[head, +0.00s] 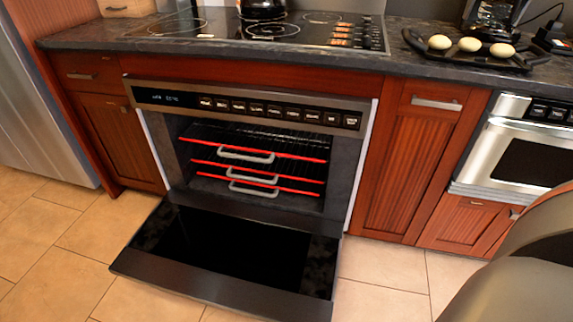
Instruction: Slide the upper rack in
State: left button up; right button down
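The oven (250,100) below the counter has its door (215,287) swung down, lying open above the floor. Inside are three wire racks with red front bars and grey handles. The upper rack (298,157) has the widest-looking front bar and seems to sit somewhat further forward than the others; how far out it is, I cannot tell exactly. Its handle (245,156) faces me. The middle rack (305,180) and lower rack (300,193) sit close together beneath it. Neither of my grippers is in view.
The open door takes up the floor space before the oven. A cooktop (270,30) with a kettle (262,8) is above. A dark tray (465,58) with pale round buns stands on the counter at right, above a microwave drawer (520,150). Tiled floor (60,260) is clear at left.

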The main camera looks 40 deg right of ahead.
aim_at(220, 152)
jog(key=i+j+z, duration=0.1)
jog(key=z, duration=0.3)
jog(key=i+j+z, duration=0.1)
jog(key=z, duration=0.35)
jog(key=i+j+z, duration=0.2)
jog(key=i+j, duration=0.15)
jog(key=j, duration=0.3)
jog(key=i+j+z, duration=0.15)
jog(key=i+j, duration=0.15)
jog(key=j, duration=0.2)
jog(key=i+j, duration=0.15)
jog(key=j, duration=0.25)
